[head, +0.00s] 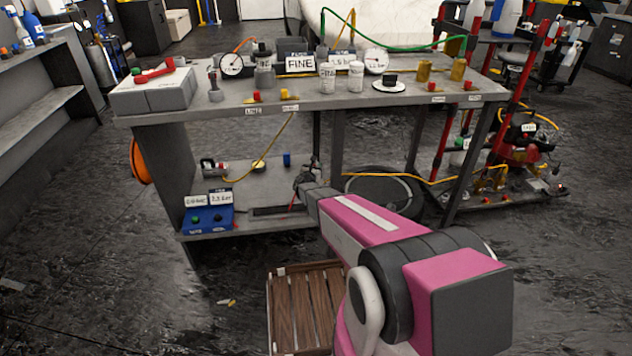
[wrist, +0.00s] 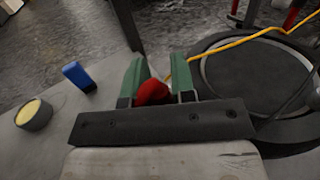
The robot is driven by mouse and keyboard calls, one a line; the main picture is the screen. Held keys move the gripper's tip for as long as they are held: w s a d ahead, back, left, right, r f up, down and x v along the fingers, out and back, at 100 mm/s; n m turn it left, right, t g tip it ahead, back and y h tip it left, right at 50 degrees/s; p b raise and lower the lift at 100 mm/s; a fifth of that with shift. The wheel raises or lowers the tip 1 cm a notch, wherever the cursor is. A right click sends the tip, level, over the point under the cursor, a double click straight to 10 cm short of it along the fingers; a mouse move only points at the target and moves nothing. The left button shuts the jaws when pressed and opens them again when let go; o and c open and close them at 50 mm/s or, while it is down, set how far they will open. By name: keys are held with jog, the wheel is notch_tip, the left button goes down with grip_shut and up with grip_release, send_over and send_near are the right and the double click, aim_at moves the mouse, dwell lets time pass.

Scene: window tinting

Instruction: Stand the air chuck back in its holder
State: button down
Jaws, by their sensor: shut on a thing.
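My gripper (wrist: 157,78) shows two green fingers in the wrist view, shut on a red-ended thing (wrist: 152,92) that I take for the air chuck. Most of it is hidden by the fingers and the dark mount. In the head view my gripper (head: 305,180) is above the front right part of the lower shelf (head: 262,205), and a thin red piece (head: 291,207) shows below it. A blue block (wrist: 78,75) and a round dark cup with a yellow top (wrist: 33,113) stand on the shelf to the left. I cannot tell which item is the holder.
A wheel (wrist: 255,75) lies right of my gripper, with a yellow hose (wrist: 235,42) across it. A blue box with gauge cards (head: 208,219) is at the shelf's front left. The tabletop (head: 225,108) is overhead. A wooden crate (head: 305,310) stands on the floor in front.

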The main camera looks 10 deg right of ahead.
jog(key=shift+f, duration=3.2)
jog(key=shift+f, duration=0.2)
jog(key=c, duration=1)
grip_release()
jog(key=shift+o, duration=0.2)
jog(key=shift+r, duration=0.1)
jog(key=shift+s+r, duration=0.15)
jog(key=v, duration=1.1)
jog(key=shift+s+a, duration=0.25)
jog(key=shift+s, duration=0.05)
